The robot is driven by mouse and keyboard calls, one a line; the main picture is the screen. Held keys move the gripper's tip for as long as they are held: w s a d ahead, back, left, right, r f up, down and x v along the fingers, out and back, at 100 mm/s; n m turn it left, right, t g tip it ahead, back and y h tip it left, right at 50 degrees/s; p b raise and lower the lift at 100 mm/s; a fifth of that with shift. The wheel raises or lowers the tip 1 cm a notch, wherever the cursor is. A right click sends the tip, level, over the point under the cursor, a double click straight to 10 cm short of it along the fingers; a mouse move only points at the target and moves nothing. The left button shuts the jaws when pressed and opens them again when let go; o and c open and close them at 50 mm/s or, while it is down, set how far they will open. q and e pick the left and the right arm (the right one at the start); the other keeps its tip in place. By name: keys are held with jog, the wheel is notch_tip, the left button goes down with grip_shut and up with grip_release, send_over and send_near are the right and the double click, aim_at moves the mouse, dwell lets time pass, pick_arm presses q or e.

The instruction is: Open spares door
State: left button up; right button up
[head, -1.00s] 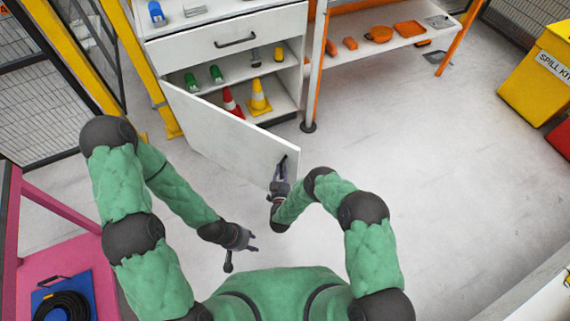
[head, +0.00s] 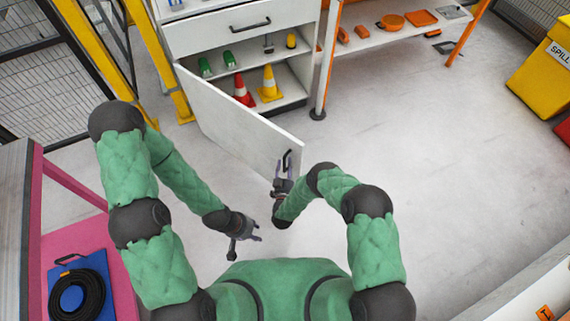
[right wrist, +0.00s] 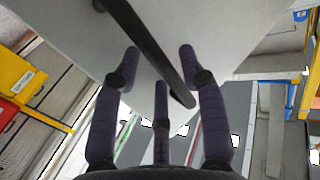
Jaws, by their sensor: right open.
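The white spares door (head: 235,117) stands swung wide open from the left side of the white cabinet (head: 236,32), so the lower shelves show. Its dark bar handle (head: 287,162) is near the door's free edge, and it also crosses the right wrist view (right wrist: 150,50). My right gripper (head: 281,184) is open at the handle, just below it in the head view. In the right wrist view its fingers (right wrist: 160,75) are spread, with the handle's end between them; contact is unclear. My left gripper (head: 250,238) is open and empty, left of and below the right one, away from the door.
Cones (head: 269,84) and green items stand inside the cabinet, under a shut drawer (head: 235,30). An orange-framed shelf (head: 400,30) is to its right. A yellow spill kit bin (head: 545,75) stands far right. A pink-framed table (head: 75,235) is at left. Floor right of the door is clear.

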jog(key=shift+w+a+r, duration=0.1)
jog(key=shift+w+r, duration=0.05)
jog(key=s+a, duration=0.1)
jog(key=s, duration=1.1)
jog(key=shift+a, duration=0.1)
